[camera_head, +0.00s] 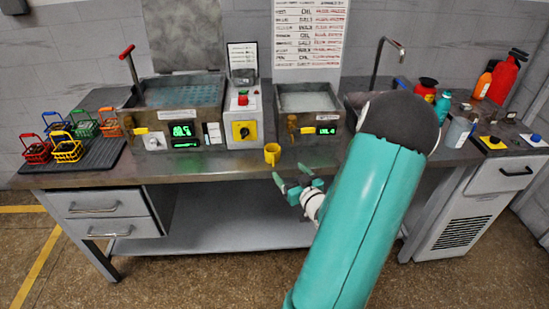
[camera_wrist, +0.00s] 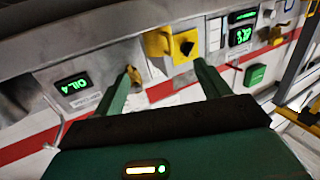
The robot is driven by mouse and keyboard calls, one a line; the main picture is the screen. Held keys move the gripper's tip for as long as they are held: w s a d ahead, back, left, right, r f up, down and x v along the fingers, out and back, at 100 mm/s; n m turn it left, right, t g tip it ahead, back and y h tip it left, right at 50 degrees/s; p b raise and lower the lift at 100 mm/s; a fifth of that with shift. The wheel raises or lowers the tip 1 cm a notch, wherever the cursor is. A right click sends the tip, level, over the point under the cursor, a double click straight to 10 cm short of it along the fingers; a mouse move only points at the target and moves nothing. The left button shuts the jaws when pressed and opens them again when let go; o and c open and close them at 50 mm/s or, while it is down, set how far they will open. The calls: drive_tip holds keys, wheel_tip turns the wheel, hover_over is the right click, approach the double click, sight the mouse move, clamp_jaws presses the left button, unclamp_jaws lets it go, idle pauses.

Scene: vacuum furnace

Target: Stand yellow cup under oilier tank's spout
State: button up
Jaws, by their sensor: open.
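The yellow cup (camera_head: 272,154) stands upright on the front edge of the bench, slightly left of and in front of the oil tank's brass spout (camera_head: 292,127). The oil tank (camera_head: 309,100) has a lit green display. My gripper (camera_head: 291,174) is open and empty, in front of the bench edge, to the right of and nearer than the cup. In the wrist view, my gripper's fingers (camera_wrist: 163,71) are spread, with the spout (camera_wrist: 133,75) by the left finger. A yellow shape shows between and beyond them; I cannot tell cup from yellow switch there.
A yellow switch box (camera_head: 244,131) and a second tank (camera_head: 182,95) stand left of the oil tank. Small coloured baskets sit on a dark mat (camera_head: 96,158) at far left. Bottles (camera_head: 442,105) stand at right behind my arm.

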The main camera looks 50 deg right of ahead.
sight(276, 153)
drive_tip(key=x, duration=0.8)
drive_tip(key=shift+r, duration=0.15)
drive_tip(key=shift+x, duration=2.7)
drive_tip(key=shift+s+d+r, duration=0.1)
drive_tip(key=shift+r, duration=0.05)
drive_tip(key=c, duration=1.1)
drive_tip(key=shift+c, duration=0.2)
